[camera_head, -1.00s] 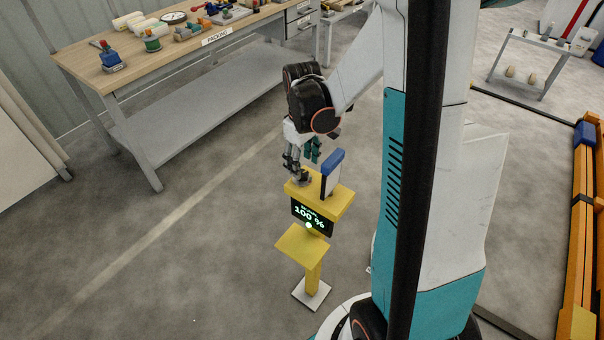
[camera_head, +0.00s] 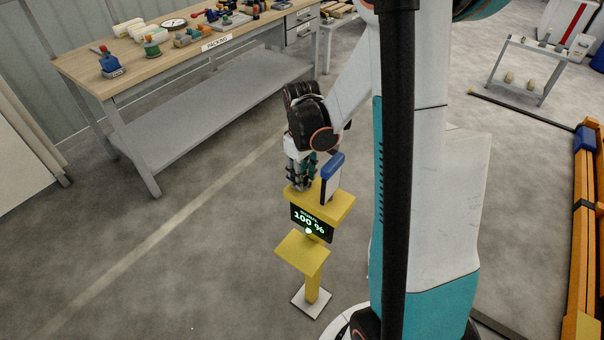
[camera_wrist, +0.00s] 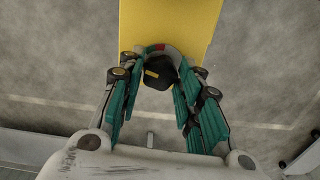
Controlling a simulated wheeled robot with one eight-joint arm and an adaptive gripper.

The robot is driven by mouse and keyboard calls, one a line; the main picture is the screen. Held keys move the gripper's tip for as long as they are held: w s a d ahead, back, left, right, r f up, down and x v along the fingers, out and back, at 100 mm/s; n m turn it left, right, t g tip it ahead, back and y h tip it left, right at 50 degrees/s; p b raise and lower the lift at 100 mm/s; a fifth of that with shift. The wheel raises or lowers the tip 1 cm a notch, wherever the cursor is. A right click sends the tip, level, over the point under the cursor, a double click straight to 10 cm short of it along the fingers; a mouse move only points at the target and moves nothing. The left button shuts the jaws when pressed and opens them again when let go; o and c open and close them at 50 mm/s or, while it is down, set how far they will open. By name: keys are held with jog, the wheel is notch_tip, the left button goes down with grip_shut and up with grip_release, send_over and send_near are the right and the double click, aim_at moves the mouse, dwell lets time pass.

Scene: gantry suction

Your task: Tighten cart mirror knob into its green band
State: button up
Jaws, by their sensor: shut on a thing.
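The yellow cart stand (camera_head: 335,205) has a blue-backed mirror (camera_head: 331,178) upright on its top and a dark display (camera_head: 312,221) reading 100 % in green on its front. My gripper (camera_head: 301,184) is over the left part of the yellow top. In the wrist view, the dark knob (camera_wrist: 158,74) with a yellow mark sits on the yellow plate (camera_wrist: 170,25). A pale ring with a red segment (camera_wrist: 160,48) shows behind it; a green band is hardly visible. My gripper (camera_wrist: 158,84) has its teal fingers on both sides of the knob, shut on it.
A lower yellow shelf (camera_head: 302,252) juts from the stand, with a white foot (camera_head: 311,301) on the floor. A packing bench (camera_head: 190,60) with several items stands at the back left. An orange rack (camera_head: 590,230) is at the right. The floor left of the stand is clear.

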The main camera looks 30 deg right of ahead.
jog(key=m, duration=0.5)
dwell(0.4)
jog(key=o, duration=1.1)
jog(key=shift+c, duration=0.2)
jog(key=shift+r, duration=0.1)
notch_tip(320, 180, up, 12)
